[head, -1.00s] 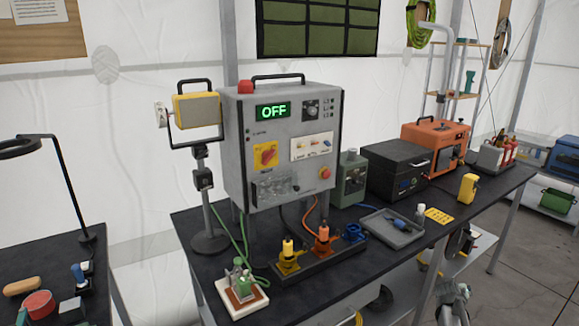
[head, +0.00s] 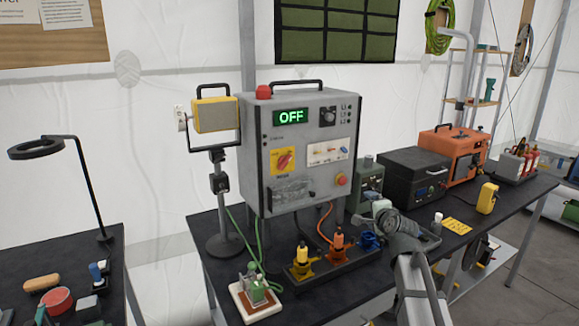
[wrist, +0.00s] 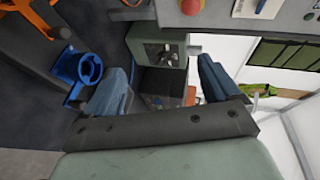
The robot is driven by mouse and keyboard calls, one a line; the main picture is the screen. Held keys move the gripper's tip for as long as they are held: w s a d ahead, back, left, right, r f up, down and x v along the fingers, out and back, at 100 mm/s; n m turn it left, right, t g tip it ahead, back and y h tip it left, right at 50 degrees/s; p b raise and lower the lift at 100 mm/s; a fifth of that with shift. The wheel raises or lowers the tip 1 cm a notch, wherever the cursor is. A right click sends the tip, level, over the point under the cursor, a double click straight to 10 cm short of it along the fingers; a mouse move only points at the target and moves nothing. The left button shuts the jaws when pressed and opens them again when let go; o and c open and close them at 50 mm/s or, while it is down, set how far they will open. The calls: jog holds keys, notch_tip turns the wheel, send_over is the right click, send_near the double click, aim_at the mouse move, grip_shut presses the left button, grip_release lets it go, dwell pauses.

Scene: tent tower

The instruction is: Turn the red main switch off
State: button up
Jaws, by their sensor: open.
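The red main switch (head: 284,159) is a red rotary knob on a yellow plate, on the front of the grey control box. Its handle looks slanted. The green display (head: 294,117) on the box reads OFF. My gripper (head: 372,207) is to the right of and below the switch, in front of the table and apart from the box. In the wrist view my gripper (wrist: 163,88) is open, with nothing between its two blue-grey fingers. The switch is not visible in the wrist view.
A red push button (head: 342,179) sits on the box's lower right; a red button also shows in the wrist view (wrist: 191,6). Yellow, orange and blue connectors (head: 337,240) stand below the box. A lamp (head: 216,115) stands left. Space before the box's front is free.

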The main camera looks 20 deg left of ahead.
aim_at(285, 162)
jog(key=s+a+r+m+g+y, duration=0.1)
jog(key=s+a+r+m+y, duration=0.25)
jog(key=s+a+r, duration=0.4)
jog(key=s+a+r+m+y, duration=0.2)
jog(key=s+a+r+y, duration=0.25)
jog(key=a, duration=0.55)
jog(key=w+d+x, duration=0.1)
jog(key=x, duration=1.2)
jog(key=shift+w+a+h, duration=0.3)
jog(key=shift+h, duration=0.1)
jog(key=shift+f, duration=0.1)
jog(key=shift+c, duration=0.4)
jog(key=c, duration=1)
